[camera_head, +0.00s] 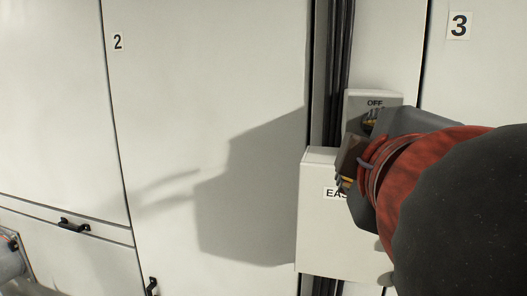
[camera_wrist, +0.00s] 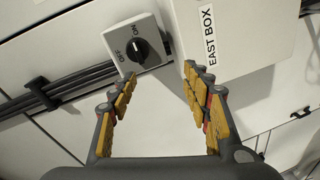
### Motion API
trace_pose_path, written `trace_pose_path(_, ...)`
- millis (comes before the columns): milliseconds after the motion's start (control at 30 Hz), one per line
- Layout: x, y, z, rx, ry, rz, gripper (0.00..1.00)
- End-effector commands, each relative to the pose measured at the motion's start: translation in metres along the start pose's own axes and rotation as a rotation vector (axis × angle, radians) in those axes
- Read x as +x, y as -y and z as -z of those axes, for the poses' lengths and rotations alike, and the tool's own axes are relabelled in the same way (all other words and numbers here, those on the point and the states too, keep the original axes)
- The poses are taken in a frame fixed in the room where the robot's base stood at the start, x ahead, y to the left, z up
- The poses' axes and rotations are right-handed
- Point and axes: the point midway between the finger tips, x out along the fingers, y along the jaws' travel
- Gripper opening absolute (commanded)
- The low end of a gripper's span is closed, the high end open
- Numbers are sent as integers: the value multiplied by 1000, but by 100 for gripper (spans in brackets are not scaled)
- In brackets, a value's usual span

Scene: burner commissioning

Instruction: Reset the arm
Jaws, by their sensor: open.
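My gripper (camera_wrist: 163,105) is open and empty in the wrist view, its two yellow-padded fingers spread apart. In front of it is a grey switch box (camera_wrist: 138,45) with a black rotary knob (camera_wrist: 141,50) and the words OFF and ON. The white box labelled EAST BOX (camera_wrist: 232,38) is beside the switch, beyond the right finger. In the head view my arm comes in from the right and covers part of the switch box (camera_head: 373,96) and of the white box (camera_head: 325,225). The fingers are mostly hidden there.
Black cables (camera_head: 338,75) run vertically beside the boxes. White cabinet panels numbered 2 (camera_head: 118,42) and 3 (camera_head: 459,25) flank them. Black handles (camera_head: 74,225) stick out at the lower left. The space before panel 2 is clear; my arm's shadow falls on it.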

Motion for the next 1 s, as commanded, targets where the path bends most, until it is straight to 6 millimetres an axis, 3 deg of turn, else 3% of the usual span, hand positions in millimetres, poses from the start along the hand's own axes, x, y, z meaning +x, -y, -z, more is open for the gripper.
trace_pose_path(133, 3, 90, 20, 50, -66, 216, 49)
trace_pose_path(233, 3, 160, 16, 115, -58, 384, 49)
trace_pose_path(400, -2, 273, -18, 309, 63, 653, 49)
trace_pose_path(500, -6, 323, -42, 456, 166, 765, 49)
trace_pose_path(600, -10, 361, -66, 600, 270, 837, 49)
trace_pose_path(800, -12, 408, -112, 859, 465, 881, 49)
trace_pose_path(1000, -6, 417, -158, 995, 605, 815, 49)
